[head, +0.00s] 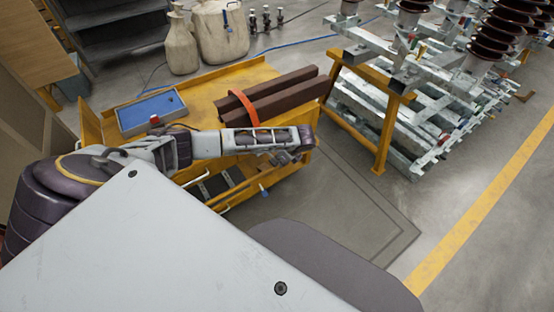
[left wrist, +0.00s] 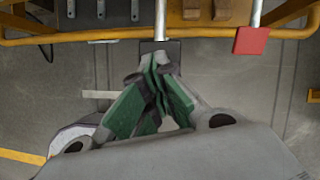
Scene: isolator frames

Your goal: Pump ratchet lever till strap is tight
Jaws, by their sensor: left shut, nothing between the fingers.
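An orange strap (head: 244,106) lies over dark brown beams (head: 275,95) on the yellow cart (head: 205,88). My left gripper (head: 290,157) is at the cart's near right side, below the strap in the picture. In the left wrist view its green-padded fingers (left wrist: 155,68) are shut with nothing between them. Just beyond the fingertips, a metal bar (left wrist: 160,20) ends in a dark block (left wrist: 172,46), partly hidden by the fingers. Another bar with a red end block (left wrist: 250,40) hangs to the right. I cannot tell which part is the ratchet lever, or how tight the strap is. My right gripper is not in view.
A blue tray (head: 150,111) sits on the cart's left part. A yellow rail (left wrist: 100,36) crosses the left wrist view. Isolator frames (head: 385,120) with brown insulators stand to the right on a yellow support. Pale sacks (head: 220,32) stand behind. Floor at the lower right is clear.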

